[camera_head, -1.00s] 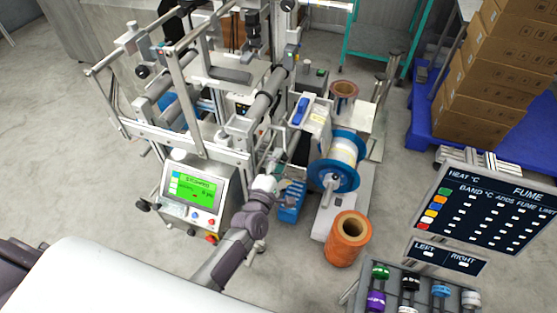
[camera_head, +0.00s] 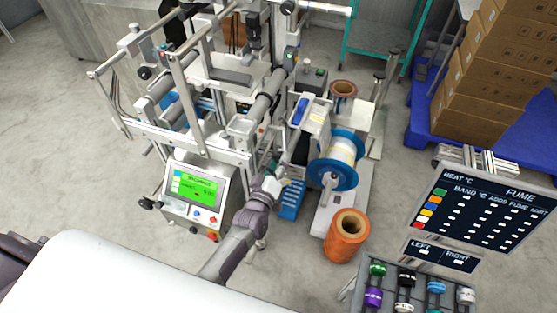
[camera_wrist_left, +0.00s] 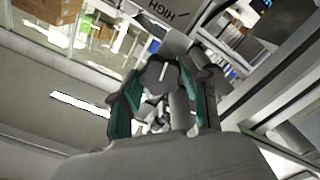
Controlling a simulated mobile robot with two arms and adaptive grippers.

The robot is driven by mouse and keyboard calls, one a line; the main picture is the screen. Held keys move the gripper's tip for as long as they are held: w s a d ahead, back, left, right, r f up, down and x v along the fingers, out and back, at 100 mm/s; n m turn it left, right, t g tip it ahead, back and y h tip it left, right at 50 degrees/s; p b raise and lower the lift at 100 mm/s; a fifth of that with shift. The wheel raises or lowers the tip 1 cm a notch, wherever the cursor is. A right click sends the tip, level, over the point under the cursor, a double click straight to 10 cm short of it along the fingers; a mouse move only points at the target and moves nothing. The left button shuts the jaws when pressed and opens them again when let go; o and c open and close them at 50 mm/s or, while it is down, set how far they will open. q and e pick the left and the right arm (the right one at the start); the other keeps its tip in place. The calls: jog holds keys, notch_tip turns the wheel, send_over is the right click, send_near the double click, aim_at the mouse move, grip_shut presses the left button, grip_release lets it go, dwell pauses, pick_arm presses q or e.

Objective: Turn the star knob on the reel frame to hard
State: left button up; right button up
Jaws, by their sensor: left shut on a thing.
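My left gripper (camera_head: 275,170) reaches the reel frame (camera_head: 308,145), just right of the green-screen console. In the left wrist view its two teal-padded fingers (camera_wrist_left: 162,103) stand on either side of a dark grey knob with a white line, which I take for the star knob (camera_wrist_left: 160,74). The gripper is shut on it. In the head view the gripper and arm hide the knob. My right gripper is not in view.
A blue-flanged reel (camera_head: 336,160) and a copper-coloured spool (camera_head: 347,236) stand to the right of the gripper. The console (camera_head: 195,197) with its green screen is to the left. A sign board (camera_head: 485,215) and a rack of coloured rolls (camera_head: 420,285) are at lower right.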

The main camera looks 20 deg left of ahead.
pick_arm(q)
jog(key=shift+s+a+f+m, duration=0.1)
jog(key=shift+m, duration=4.9)
jog(key=shift+f+m, duration=0.1)
jog(key=shift+m, duration=4.9)
jog(key=o, duration=1.1)
jog(key=shift+r, duration=0.15)
jog(key=shift+o, duration=0.2)
jog(key=s, duration=1.2)
jog(key=shift+a, duration=0.2)
